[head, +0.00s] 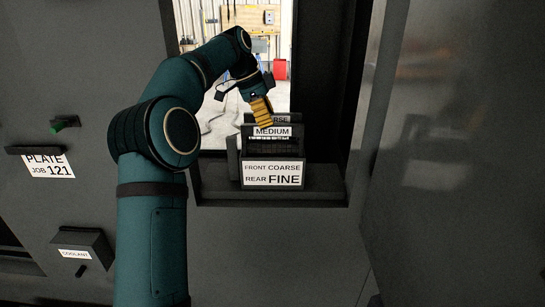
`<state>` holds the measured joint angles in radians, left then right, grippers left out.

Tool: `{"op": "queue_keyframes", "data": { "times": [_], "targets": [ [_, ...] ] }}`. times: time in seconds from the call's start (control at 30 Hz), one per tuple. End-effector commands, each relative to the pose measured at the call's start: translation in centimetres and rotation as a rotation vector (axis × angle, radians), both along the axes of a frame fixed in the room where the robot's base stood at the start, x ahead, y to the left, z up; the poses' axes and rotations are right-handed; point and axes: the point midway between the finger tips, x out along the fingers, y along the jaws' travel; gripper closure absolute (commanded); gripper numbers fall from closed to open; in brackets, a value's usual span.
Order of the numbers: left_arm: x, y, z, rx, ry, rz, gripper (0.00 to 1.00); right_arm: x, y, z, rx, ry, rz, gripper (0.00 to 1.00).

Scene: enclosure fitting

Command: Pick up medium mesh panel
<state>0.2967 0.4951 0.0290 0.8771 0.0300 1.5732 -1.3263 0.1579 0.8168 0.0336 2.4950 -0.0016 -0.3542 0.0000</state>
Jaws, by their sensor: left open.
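The medium mesh panel (284,133) stands upright in a dark rack in the opening, with a white MEDIUM label along its top. Its lower part is hidden behind the rack's front plate. Another panel (284,119) stands behind it, its label partly covered and ending in "RSE". My left gripper (265,121) has yellow fingers pointing down at the top of the medium panel, in front of the rear label. It is open, and no panel is visibly held. I cannot tell whether the fingers touch the panel. My right gripper is not in view.
The rack's front plate (273,174) reads FRONT COARSE, REAR FINE. The rack sits on a dark ledge (320,185) inside the opening's frame. A dark door-like panel (455,150) stands at right. A COOLANT box (85,245) and a PLATE JOB 121 sign (48,165) are at left.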

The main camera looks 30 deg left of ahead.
Motion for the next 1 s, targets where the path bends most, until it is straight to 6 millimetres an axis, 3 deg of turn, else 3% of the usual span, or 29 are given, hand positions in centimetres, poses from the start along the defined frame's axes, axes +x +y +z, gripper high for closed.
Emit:
{"op": "queue_keyframes", "data": {
  "times": [0.27, 0.6, 1.0],
  "targets": [
    [0.4, -0.6, -1.9, 0.000, 0.000, 0.000, 0.50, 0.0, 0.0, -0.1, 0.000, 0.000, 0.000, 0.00],
    [1.2, -1.8, -6.0, -0.001, 0.001, 0.001, 0.50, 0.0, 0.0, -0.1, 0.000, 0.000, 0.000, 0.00],
    [1.3, -1.9, -6.4, 0.000, 0.000, 0.001, 0.50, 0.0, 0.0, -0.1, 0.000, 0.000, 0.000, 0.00]
  ]
}}
